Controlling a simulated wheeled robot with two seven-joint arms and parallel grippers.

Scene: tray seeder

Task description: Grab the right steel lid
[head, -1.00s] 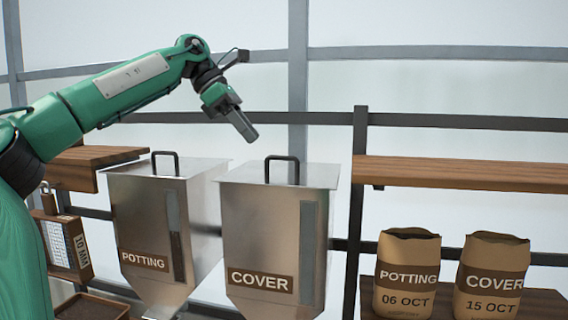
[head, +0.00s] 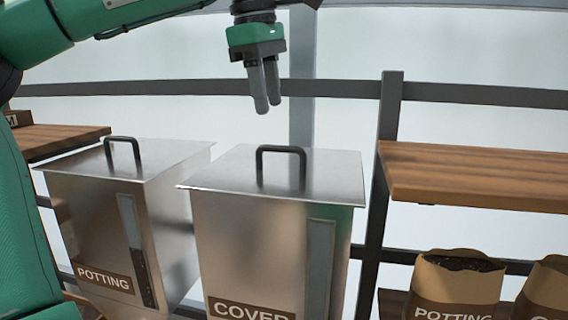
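The right steel lid (head: 225,172) lies flat on the steel hopper labelled COVER (head: 245,240). Its dark loop handle (head: 281,151) stands upright in the middle. My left gripper (head: 268,107) hangs above the lid, fingers pointing down, a little above and left of the handle in the picture. It is not touching the lid. Its two fingers show side by side, nearly overlapping, so the gap between them is hard to judge. My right gripper is not in view.
The left steel lid (head: 172,156) with a similar handle lies on the POTTING hopper (head: 90,230). A wooden shelf (head: 480,172) is at right, with a POTTING bag (head: 455,285) below and another bag at the edge. Another shelf (head: 55,138) is at left.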

